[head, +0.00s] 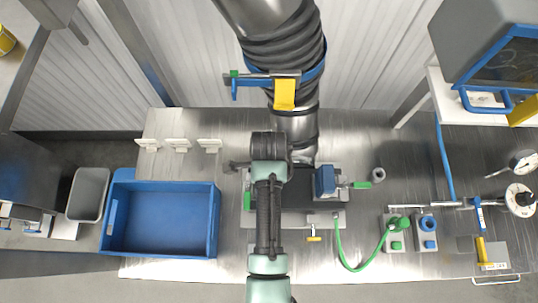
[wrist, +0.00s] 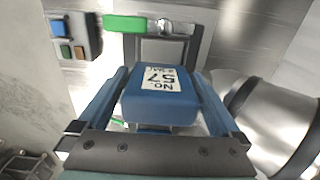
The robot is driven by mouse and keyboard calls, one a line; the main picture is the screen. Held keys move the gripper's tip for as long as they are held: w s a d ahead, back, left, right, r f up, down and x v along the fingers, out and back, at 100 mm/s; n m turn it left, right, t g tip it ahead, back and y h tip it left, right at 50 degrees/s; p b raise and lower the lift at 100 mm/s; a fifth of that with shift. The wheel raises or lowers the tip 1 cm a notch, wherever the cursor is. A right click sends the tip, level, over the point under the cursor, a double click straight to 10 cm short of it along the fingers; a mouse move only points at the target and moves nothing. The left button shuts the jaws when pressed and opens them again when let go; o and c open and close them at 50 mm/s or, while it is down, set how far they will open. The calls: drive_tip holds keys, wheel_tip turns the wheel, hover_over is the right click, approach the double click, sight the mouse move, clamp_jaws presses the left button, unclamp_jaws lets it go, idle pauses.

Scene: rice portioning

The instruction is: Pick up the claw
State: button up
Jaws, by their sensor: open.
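In the wrist view, a blue block (wrist: 152,108) with a white label marked NO. and 57 fills the space between my gripper's (wrist: 160,78) two blue fingers. The fingers stand apart, one along each side of the block. Whether they touch it I cannot tell. I cannot tell for certain whether this block belongs to the claw. In the head view my arm (head: 268,264) reaches up over the middle of the bench and hides the jaws. A blue block (head: 325,180) with a green handle (head: 361,185) shows just right of the arm.
A large dark pipe (head: 292,70) hangs over the bench. An empty blue bin (head: 163,254) and a grey container (head: 87,193) stand at the left. A green hose (head: 341,250), button boxes (head: 397,238) and gauges (head: 520,200) are at the right.

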drive_tip(key=shift+f, duration=0.1)
drive_tip(key=shift+c, duration=0.3)
clamp_jaws()
